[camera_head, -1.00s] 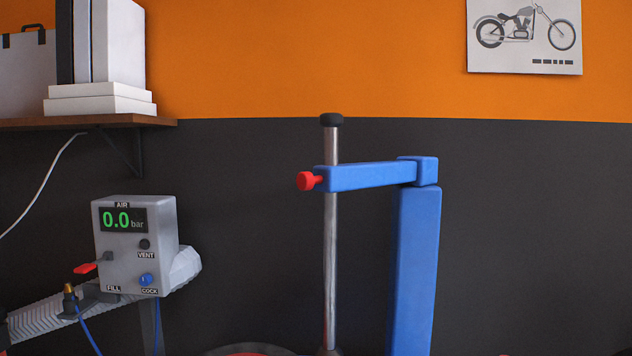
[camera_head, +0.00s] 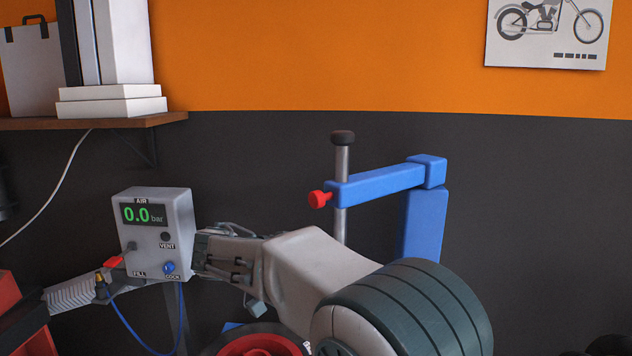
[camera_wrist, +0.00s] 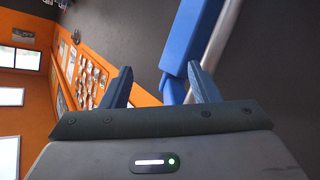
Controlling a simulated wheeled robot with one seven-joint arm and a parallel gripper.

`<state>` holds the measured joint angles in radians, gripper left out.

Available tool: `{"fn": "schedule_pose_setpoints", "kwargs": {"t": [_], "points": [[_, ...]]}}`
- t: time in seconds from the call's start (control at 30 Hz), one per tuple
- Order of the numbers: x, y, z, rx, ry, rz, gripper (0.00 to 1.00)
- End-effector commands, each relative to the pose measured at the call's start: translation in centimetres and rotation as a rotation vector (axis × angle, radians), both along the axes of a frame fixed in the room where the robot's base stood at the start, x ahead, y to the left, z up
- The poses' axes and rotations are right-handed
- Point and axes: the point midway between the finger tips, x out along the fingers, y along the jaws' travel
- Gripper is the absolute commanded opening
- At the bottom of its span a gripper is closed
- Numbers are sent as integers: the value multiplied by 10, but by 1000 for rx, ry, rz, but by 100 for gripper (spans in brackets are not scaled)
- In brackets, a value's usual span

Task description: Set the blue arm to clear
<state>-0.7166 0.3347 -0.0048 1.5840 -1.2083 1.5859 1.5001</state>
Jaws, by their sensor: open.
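The blue arm (camera_head: 382,186) reaches left from the top of its blue column (camera_head: 426,225) to a shiny upright post (camera_head: 341,225) with a black cap. A red knob (camera_head: 319,199) sticks out at the arm's left end. My gripper (camera_wrist: 160,80) is open in the wrist view, with a finger on each side. Blue bars (camera_wrist: 190,45) and a shiny rod (camera_wrist: 226,35) show beyond the right finger, which partly covers them; contact cannot be told. In the head view my arm hides the lower post and column, and its fingertips are not clear.
A grey air box (camera_head: 152,235) reading 0.0 bar stands left of the post, close behind my wrist in the picture. A wooden shelf (camera_head: 90,122) with boxes is at upper left. A red round part (camera_head: 258,346) lies below my arm. The dark wall at right is clear.

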Motion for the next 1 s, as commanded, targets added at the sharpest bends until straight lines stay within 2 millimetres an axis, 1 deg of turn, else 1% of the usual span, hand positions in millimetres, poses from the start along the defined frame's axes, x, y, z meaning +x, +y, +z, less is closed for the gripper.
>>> {"fn": "schedule_pose_setpoints", "kwargs": {"t": [0.03, 0.1, 0.2, 0.3, 0.4, 0.47, 0.57, 1.0], "points": [[5, 27, 25, -14, -96, 13, 55], [8, 56, 46, -22, -234, 21, 55], [7, 89, 68, -19, -392, 36, 55], [5, 109, 81, -11, -494, 46, 55], [4, 117, 86, -5, -543, 52, 55], [6, 115, 88, -3, -553, 52, 55], [14, 105, 88, -4, -554, 49, 55], [71, 36, 89, -5, -548, 50, 55]]}}
